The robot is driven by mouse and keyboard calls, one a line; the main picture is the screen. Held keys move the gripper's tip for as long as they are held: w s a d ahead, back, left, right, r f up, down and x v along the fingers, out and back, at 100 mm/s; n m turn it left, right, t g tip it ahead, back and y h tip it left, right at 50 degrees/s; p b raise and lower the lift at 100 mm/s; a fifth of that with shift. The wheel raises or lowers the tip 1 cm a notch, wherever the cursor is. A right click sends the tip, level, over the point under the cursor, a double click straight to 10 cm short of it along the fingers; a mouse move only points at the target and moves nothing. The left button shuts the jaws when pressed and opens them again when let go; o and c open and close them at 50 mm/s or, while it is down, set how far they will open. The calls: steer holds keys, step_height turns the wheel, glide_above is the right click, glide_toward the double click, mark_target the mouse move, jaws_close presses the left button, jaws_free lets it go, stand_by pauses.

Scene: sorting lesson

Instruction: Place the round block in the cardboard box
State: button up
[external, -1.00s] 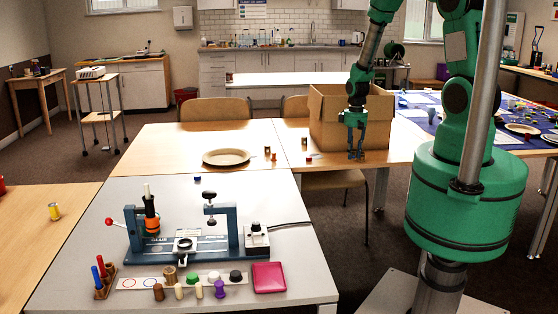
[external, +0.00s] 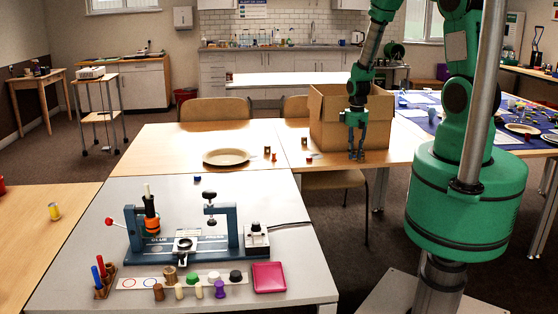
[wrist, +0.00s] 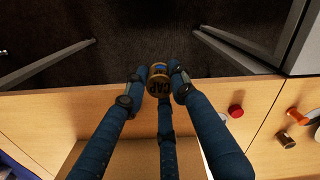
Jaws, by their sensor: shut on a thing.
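The cardboard box (external: 325,125) stands open on the wooden table in the external view. My gripper (external: 357,155) hangs low in front of the box, by the table's front edge. In the wrist view my gripper (wrist: 159,75) is shut on a small round wooden block (wrist: 159,86) with dark lettering on its face. The block sits between the fingertips, over the table edge. A cardboard wall of the box (wrist: 85,155) shows at the bottom of the wrist view. In the external view the block is too small to make out.
A red round piece (wrist: 236,111) and a brown piece (wrist: 286,140) lie on the table beside my gripper. A plate (external: 226,157) lies further left. A grey table with a blue press (external: 190,240) stands in front. The dark floor lies beyond the table edge.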

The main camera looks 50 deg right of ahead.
mark_target(354, 150)
step_height(354, 150, up, 24)
steer(key=w+d, duration=0.5)
steer(key=d, duration=0.6)
steer(key=w+d+n, duration=0.1)
steer(key=w+d, duration=0.4)
steer(key=d, duration=0.6)
steer(key=w+d, duration=0.6)
steer(key=d, duration=0.4)
step_height(354, 150, down, 11)
steer(key=shift+s+d+r, duration=0.15)
steer(key=shift+d+r, duration=0.05)
steer(key=shift+d, duration=0.15)
step_height(354, 150, down, 14)
steer(key=shift+f+b, duration=0.1)
steer(key=shift+b, duration=1.1)
steer(key=shift+f+b, duration=0.3)
steer(key=shift+f, duration=1.6)
